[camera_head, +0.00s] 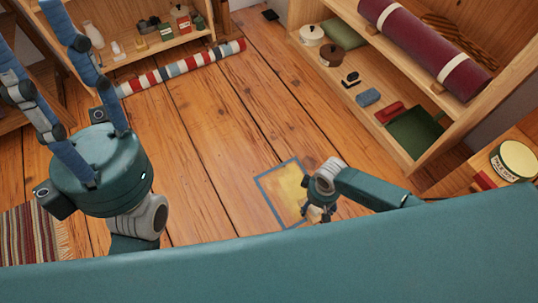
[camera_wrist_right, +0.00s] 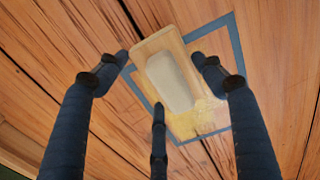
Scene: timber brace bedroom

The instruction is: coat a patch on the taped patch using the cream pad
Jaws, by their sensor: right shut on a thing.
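The taped patch (camera_head: 284,190) is a square of floor framed in blue tape, with a yellowish, glossy area inside. It also shows in the right wrist view (camera_wrist_right: 210,119). My right gripper (camera_head: 318,207) is over the patch's right side. In the right wrist view its dark fingers are shut on the cream pad (camera_wrist_right: 170,82), a pale pad with a wooden rim, over the patch's upper left part. I cannot tell whether the pad touches the floor. My left gripper (camera_head: 25,35) is large at the left, its fingers spread upward, seemingly empty; its tips are cut off.
A shelf (camera_head: 378,128) at the right holds pots, a brush, a blue block, a red item and a green tray. A maroon roll (camera_head: 430,45) lies on top. A labelled tin (camera_head: 513,161) stands at far right. A striped roll (camera_head: 182,68) lies by the back shelf. The middle floor is clear.

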